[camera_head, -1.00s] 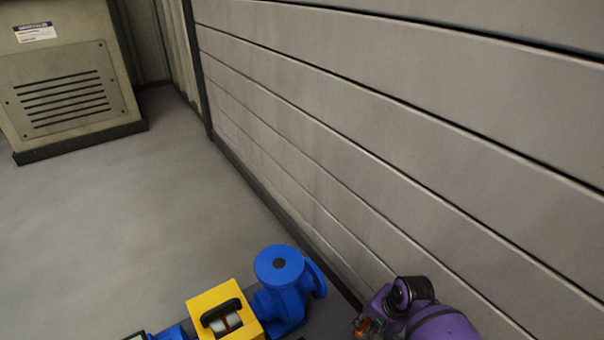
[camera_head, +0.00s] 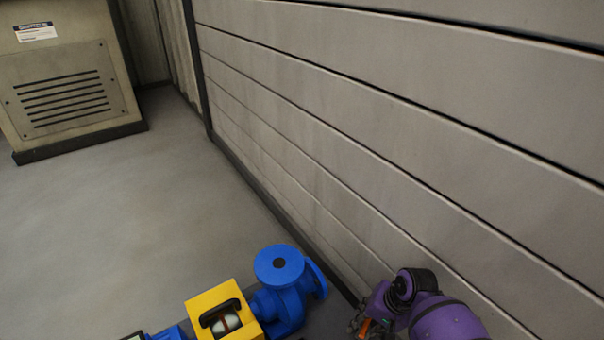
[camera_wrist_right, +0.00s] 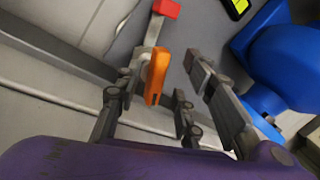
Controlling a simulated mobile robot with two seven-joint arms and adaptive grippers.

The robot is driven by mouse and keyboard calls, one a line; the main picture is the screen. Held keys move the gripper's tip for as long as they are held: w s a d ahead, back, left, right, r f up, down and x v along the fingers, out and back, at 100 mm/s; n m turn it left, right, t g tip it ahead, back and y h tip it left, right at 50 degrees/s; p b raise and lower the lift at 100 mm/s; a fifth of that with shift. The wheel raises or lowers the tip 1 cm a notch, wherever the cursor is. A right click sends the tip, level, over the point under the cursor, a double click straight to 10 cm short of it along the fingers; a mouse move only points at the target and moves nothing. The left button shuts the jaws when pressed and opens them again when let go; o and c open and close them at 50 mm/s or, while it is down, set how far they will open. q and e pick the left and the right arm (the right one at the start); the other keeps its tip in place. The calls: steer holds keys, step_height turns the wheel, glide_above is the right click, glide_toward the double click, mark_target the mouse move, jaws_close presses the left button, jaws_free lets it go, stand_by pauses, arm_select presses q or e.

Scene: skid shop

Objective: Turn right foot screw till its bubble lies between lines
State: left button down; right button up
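My right gripper (camera_head: 358,322) shows at the bottom right in the head view, beside the blue pump. In the right wrist view its fingers (camera_wrist_right: 168,78) are apart. An orange part (camera_wrist_right: 157,77) stands between them, close to the left finger, with a clear gap to the right finger. I cannot tell whether the left finger touches it. A red end piece (camera_wrist_right: 166,8) lies beyond it. The yellow level block (camera_head: 210,300) holds a pale vial (camera_head: 227,323); its bubble is too small to read against the lines. My left gripper is not in view.
The blue pump (camera_head: 279,262) with a round flange stands right of the level block, and shows in the wrist view (camera_wrist_right: 275,55). A ribbed grey wall (camera_head: 350,130) runs close behind my right arm. A beige cabinet (camera_head: 70,85) stands far left. The floor between is clear.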

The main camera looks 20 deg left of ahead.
steer(key=shift+d+f, duration=0.1)
steer(key=shift+d, duration=0.05)
step_height(320, 180, up, 3)
steer(key=p, duration=0.2)
steer(key=shift+p, duration=0.4)
step_height(320, 180, up, 4)
steer(key=p, duration=0.3)
